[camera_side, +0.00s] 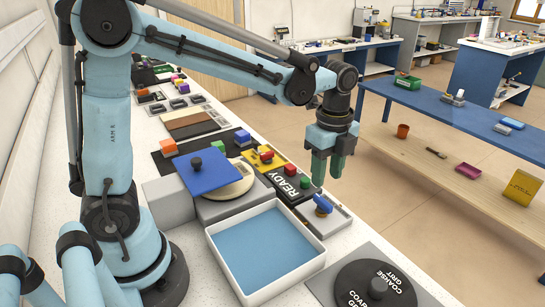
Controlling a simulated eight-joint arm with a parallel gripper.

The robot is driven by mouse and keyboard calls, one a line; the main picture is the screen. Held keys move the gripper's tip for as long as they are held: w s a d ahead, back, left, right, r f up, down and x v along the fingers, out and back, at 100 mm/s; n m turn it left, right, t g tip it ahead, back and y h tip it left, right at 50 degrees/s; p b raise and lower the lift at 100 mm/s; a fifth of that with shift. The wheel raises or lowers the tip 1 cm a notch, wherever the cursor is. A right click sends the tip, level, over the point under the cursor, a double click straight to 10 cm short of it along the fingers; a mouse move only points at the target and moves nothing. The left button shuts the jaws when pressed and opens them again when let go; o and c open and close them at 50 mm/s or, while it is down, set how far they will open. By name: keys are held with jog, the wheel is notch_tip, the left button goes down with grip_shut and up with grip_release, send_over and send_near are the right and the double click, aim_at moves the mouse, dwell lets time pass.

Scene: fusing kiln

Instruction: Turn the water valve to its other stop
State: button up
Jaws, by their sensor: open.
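What looks like the water valve is a small blue handle (323,204) on a grey plate (326,219) at the bench's right edge, just behind the white tray. Its handle slants slightly, and I cannot tell which stop it is at. My gripper (328,178) has green fingers pointing down and is empty. In the picture it hangs just above the blue handle, apart from it.
A white tray (217,246) with a blue floor is in front. A black disc (375,288) lettered COARSE GRIT lies nearer. A black READY panel (287,186) with a green button is left of the valve. A blue plate (207,174) with a knob stands farther left.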

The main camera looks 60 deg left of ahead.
aim_at(323, 200)
jog(key=shift+f, duration=3.5)
jog(key=shift+c, duration=0.4)
grip_shut()
